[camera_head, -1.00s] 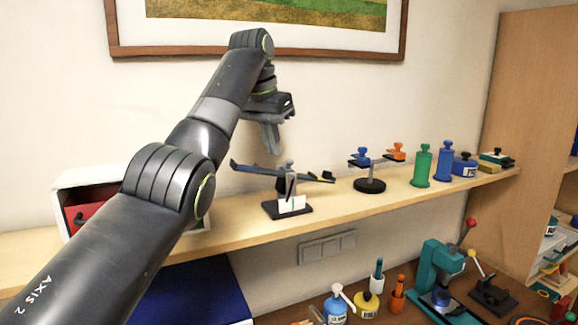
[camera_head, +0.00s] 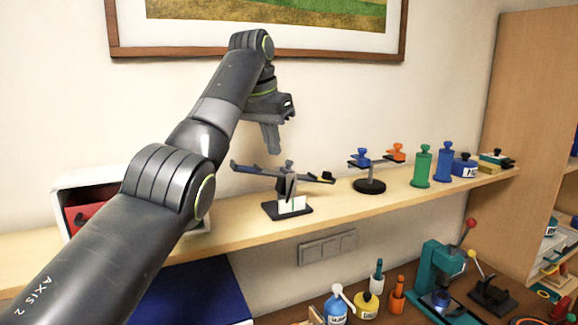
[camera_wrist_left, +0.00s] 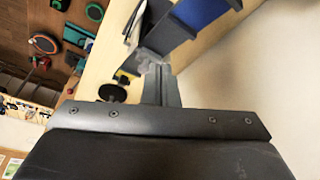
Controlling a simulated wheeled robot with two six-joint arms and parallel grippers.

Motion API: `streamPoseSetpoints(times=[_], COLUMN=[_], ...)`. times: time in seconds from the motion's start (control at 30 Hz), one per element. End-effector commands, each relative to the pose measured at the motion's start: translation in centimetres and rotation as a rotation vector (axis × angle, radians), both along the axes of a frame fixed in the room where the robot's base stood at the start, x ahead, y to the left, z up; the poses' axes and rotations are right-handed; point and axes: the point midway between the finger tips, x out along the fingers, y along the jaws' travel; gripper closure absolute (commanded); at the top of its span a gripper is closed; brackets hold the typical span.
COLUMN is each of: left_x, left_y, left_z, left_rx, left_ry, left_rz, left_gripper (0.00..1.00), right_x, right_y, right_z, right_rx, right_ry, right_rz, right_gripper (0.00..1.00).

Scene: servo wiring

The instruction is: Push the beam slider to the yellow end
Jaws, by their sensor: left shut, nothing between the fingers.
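A dark balance beam (camera_head: 254,171) rests on a grey post (camera_head: 290,187) with a black base (camera_head: 287,212) on the shelf. It tilts slightly, its right end lower. A yellow mark (camera_head: 321,176) shows near the right end. A dark block (camera_head: 282,184) shows at the middle by the post; I cannot tell for sure that it is the slider. My left gripper (camera_head: 274,149) points down, shut and empty, above the beam just left of the post. In the left wrist view its fingers (camera_wrist_left: 160,84) cover part of the stand. My right gripper is out of view.
A small balance with blue and orange pans (camera_head: 370,185) stands to the right, then green (camera_head: 423,166) and blue (camera_head: 445,162) weights. A white box with a red drawer (camera_head: 84,213) is at the left. The wall is close behind the wooden shelf (camera_head: 240,226).

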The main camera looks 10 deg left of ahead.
Motion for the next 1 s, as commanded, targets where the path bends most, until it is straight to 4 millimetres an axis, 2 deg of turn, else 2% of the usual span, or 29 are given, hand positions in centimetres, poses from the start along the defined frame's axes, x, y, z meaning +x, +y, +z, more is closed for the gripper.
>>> streamPoseSetpoints(times=[0.53, 1.0], left_x=[0.0, 0.0], left_y=[0.0, 0.0], left_z=[-0.1, -1.4], left_rx=[0.0, 0.0], left_ry=[0.0, 0.0], left_rz=[0.0, 0.0], left_gripper=[1.0, 1.0], right_x=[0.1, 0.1], right_y=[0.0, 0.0], right_z=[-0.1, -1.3], right_rx=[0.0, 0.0], right_ry=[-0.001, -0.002], right_rz=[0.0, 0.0], right_gripper=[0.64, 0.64])
